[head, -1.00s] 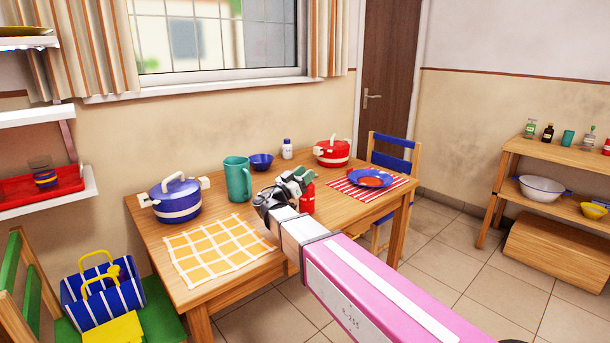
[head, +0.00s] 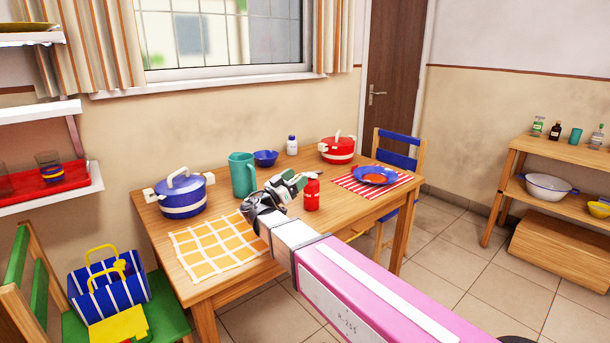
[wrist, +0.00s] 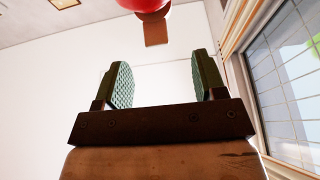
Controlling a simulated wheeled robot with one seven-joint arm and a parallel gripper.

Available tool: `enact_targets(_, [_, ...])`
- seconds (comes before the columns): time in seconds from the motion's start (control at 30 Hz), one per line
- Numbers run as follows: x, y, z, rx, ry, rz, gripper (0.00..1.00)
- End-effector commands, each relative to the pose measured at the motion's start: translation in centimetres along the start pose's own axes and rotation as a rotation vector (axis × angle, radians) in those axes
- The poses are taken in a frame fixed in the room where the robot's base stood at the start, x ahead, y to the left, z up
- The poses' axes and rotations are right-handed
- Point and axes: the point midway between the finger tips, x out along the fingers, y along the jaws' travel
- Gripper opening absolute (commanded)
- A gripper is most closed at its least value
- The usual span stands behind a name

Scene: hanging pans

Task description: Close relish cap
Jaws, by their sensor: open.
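A red bottle (head: 312,196), which looks like the relish, stands upright on the wooden table in the head view. My gripper (head: 296,183) is just left of its upper part, with its fingers pointing toward it. I cannot tell from the head view whether they touch. In the wrist view a red rounded part (wrist: 142,4) shows at the top edge, with a brown-orange flap (wrist: 156,29) hanging from it, apparently the cap standing open. My open gripper (wrist: 160,70) has its two green pads apart with nothing between them. Most of the bottle is out of the wrist view.
A red pot (head: 337,150) is behind; a plate (head: 375,175) on a striped mat is to the right. The checkered cloth (head: 215,246) is clear.

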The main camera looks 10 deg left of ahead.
Motion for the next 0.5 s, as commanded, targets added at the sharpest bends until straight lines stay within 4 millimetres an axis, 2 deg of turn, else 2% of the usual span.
enact_targets(0.2, [-4.1,0.0,-1.6,0.002,0.0,-0.002,0.64])
enact_targets(0.5, [-7.5,0.0,-2.9,0.001,0.0,0.001,0.64])
